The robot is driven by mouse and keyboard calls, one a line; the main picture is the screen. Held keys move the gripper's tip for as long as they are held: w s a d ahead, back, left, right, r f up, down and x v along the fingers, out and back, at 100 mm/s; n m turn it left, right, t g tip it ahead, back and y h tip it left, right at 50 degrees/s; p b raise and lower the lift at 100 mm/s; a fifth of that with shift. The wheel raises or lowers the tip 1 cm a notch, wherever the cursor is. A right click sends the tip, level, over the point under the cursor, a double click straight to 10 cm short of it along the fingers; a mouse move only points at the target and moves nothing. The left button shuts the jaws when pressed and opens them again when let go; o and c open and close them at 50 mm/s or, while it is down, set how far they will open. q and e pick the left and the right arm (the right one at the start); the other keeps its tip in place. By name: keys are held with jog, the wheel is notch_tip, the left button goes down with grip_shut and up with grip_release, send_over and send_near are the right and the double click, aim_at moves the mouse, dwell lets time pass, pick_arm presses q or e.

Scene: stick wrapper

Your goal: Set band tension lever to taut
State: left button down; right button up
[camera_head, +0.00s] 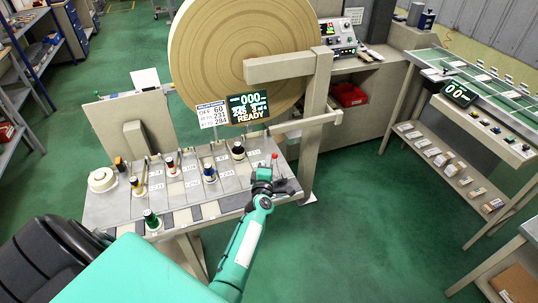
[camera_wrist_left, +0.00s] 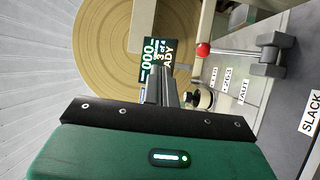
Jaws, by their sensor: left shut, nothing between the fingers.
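The band tension lever shows in the left wrist view as a grey rod with a red ball knob (camera_wrist_left: 203,48) on a grey pivot block (camera_wrist_left: 268,52). Its knob also shows in the head view (camera_head: 274,156) at the right end of the bench panel. My right gripper is not in view.
A large tan wrapping disc (camera_head: 240,55) stands behind the panel, with a beige post (camera_head: 316,110) at its right. A display (camera_head: 248,105) reads READY. Several coloured knobs, including a blue one (camera_head: 209,173), stand along the panel. Green floor right of the bench is clear.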

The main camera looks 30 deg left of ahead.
pick_arm(q)
jog(key=s+r, duration=0.1)
jog(key=s+p, duration=0.1)
jog(key=s+d+r+p, duration=0.1)
jog(key=s, duration=0.1)
jog(key=shift+r, duration=0.35)
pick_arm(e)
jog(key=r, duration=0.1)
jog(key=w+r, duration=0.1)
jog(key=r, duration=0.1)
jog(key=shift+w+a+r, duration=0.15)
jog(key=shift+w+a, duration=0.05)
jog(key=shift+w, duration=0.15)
